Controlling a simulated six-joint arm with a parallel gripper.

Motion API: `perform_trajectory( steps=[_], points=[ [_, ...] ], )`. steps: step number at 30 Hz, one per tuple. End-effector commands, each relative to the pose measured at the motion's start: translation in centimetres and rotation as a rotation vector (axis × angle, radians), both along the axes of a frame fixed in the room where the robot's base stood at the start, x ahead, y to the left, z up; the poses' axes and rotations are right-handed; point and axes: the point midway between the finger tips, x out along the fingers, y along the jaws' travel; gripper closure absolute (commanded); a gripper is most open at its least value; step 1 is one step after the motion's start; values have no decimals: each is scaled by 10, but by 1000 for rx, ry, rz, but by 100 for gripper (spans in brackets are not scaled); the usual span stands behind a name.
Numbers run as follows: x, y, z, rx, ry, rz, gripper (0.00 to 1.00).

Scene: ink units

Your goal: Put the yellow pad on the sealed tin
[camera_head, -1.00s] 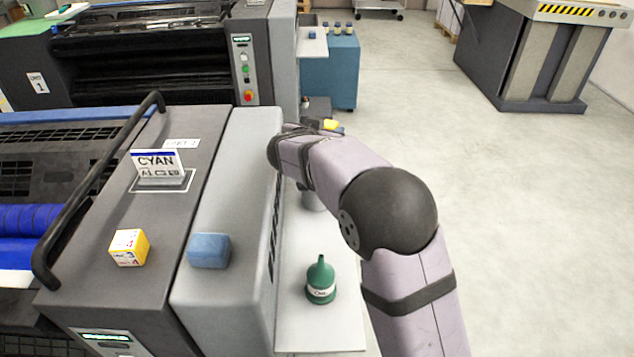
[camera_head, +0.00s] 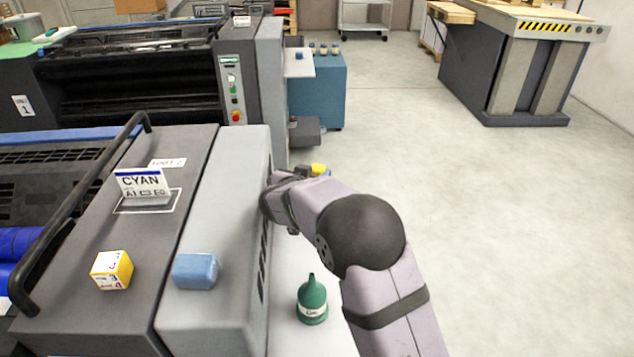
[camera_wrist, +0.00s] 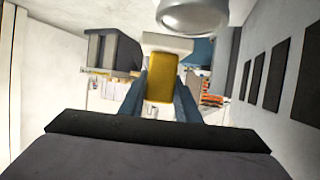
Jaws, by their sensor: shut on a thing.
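The yellow pad (camera_wrist: 161,84) is held between the two blue-grey fingers of my gripper (camera_wrist: 162,96) in the wrist view. In the head view a bit of the yellow pad (camera_head: 318,169) shows past my wrist, above the far end of the pale side ledge. Most of my gripper is hidden there by my own arm. A silvery round body (camera_wrist: 194,14) at the top of the wrist view may be the tin; it is cut off by the frame edge. It looks apart from the pad. I cannot tell whether it is sealed.
A green bottle (camera_head: 312,302) stands on the pale ledge (camera_head: 290,338). A blue block (camera_head: 195,270) and a yellow-white cube (camera_head: 111,270) sit on the press. A CYAN sign (camera_head: 143,184) stands behind them. The floor to the right is clear.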

Motion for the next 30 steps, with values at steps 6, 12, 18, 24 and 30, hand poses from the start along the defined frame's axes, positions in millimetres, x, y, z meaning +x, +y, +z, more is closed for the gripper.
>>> perform_trajectory(
  steps=[6, 12, 18, 24, 30],
  points=[
    [0, 0, -20, 0, 0, -1, 94],
    [0, 0, -20, 0, -1, 0, 94],
    [0, 0, -23, 0, -1, -1, 94],
    [0, 0, -24, 1, 0, 0, 52],
    [0, 0, -23, 0, -1, 0, 52]
  ],
)
